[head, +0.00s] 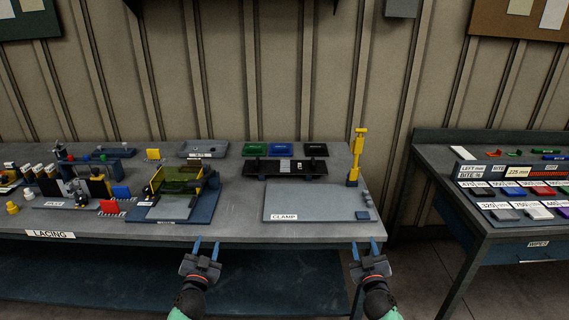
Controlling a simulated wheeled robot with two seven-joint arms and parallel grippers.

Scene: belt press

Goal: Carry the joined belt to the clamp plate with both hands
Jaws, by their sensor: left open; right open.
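A long black belt (262,169) with a light grey section at its middle lies left to right near the back of the bench, on what looks like low blue supports. It seems to be the joined belt. The pale grey clamp plate (330,201), labelled CLAMP, lies flat in front of it, its top bare. My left gripper (207,245) is open and empty at the bench's front edge, left of the plate. My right gripper (366,247) is open and empty at the front edge, near the plate's right end. Both are well short of the belt.
A yellow post tool (356,155) stands right of the belt. A yellow-and-green press-like fixture (178,183) stands left of the plate. Green, blue and black trays (282,149) lie behind the belt. A second table (470,230) with labelled parts stands at right.

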